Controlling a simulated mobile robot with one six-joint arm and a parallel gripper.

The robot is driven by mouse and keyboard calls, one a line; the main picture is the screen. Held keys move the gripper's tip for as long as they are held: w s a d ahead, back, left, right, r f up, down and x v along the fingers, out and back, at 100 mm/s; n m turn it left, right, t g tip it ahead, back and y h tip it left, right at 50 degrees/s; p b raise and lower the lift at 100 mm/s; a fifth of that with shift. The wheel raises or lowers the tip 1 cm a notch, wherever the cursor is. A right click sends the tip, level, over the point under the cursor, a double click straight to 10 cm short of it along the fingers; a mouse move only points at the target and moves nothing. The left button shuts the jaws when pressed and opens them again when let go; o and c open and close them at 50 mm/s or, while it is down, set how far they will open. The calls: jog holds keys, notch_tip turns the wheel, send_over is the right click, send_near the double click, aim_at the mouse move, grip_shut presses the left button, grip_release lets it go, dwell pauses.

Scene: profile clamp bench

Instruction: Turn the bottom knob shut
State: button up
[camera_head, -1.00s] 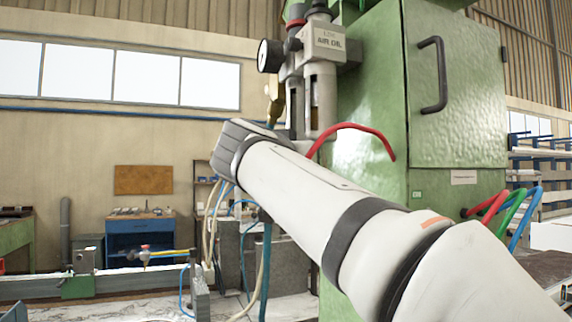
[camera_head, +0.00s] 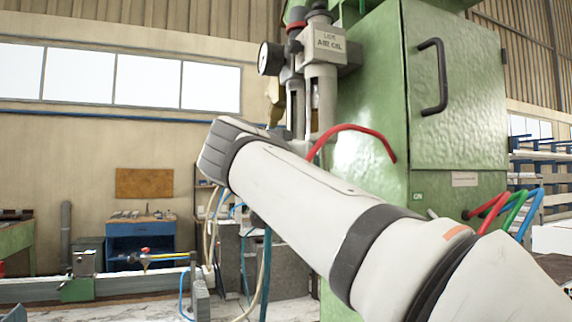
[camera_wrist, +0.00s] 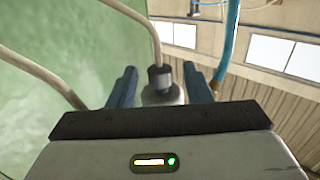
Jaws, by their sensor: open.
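The air unit (camera_head: 325,62) is mounted on the left side of the green cabinet, with a pressure gauge (camera_head: 270,57) on its left and two bowls hanging down. Its lower end is hidden behind my arm in the head view. In the wrist view a pale grey round fitting (camera_wrist: 161,95) with a dark collar and a tan hose lies between my fingers; it looks like the bottom knob, but I cannot be sure. My gripper (camera_wrist: 160,84) is open, one finger on each side of it. Whether the fingers touch it cannot be told.
The green cabinet (camera_head: 372,85) with a black handle (camera_head: 433,75) stands close to my arm. A red hose (camera_head: 352,127) curves just above my arm. Tan and blue hoses hang below the wrist. A blue hose (camera_wrist: 230,45) also runs near my gripper.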

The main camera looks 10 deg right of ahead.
jog(key=shift+v, duration=2.65)
